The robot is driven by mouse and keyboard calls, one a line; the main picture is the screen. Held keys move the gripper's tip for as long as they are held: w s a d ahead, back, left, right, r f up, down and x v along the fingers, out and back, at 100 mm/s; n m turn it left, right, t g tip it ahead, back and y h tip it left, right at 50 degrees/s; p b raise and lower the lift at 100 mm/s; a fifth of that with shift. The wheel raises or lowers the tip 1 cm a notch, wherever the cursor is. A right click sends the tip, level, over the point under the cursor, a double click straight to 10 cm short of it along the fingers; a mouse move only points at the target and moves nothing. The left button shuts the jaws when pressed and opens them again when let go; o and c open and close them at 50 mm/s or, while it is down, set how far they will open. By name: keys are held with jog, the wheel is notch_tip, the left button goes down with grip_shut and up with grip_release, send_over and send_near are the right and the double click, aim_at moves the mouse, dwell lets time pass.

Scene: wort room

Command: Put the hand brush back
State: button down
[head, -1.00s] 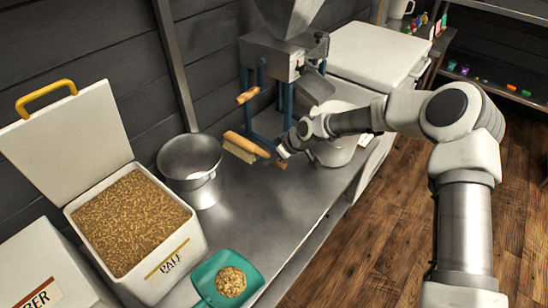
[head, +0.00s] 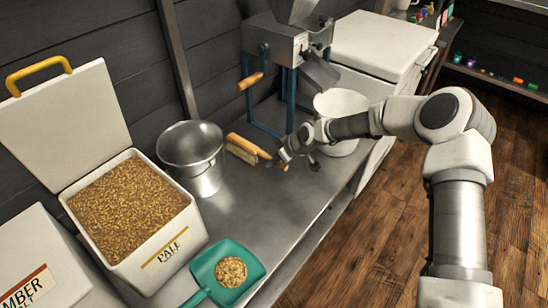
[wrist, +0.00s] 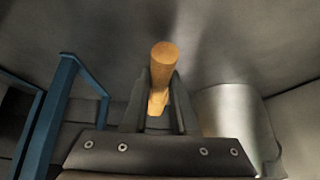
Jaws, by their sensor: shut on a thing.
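The hand brush (head: 243,145) has an orange wooden handle and pale bristles. In the head view it is just right of the metal bucket, by the mill's blue legs. My gripper (head: 280,160) is shut on the right end of its handle. The bristles are hidden there. The brush is low over the steel counter (head: 240,215); I cannot tell whether it touches.
The metal bucket (head: 190,155) stands left of the brush, the blue-legged mill (head: 285,45) behind, a white bucket (head: 341,105) to the right. The open malt bin (head: 165,250) and teal scoop (head: 205,268) are at the front. The counter between is bare.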

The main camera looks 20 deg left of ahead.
jog(key=c, duration=0.6)
grip_release()
jog(key=shift+f, duration=0.1)
jog(key=p+v, duration=0.5)
jog(key=v, duration=1.2)
jog(key=shift+d+r, duration=0.1)
jog(key=shift+r, duration=0.1)
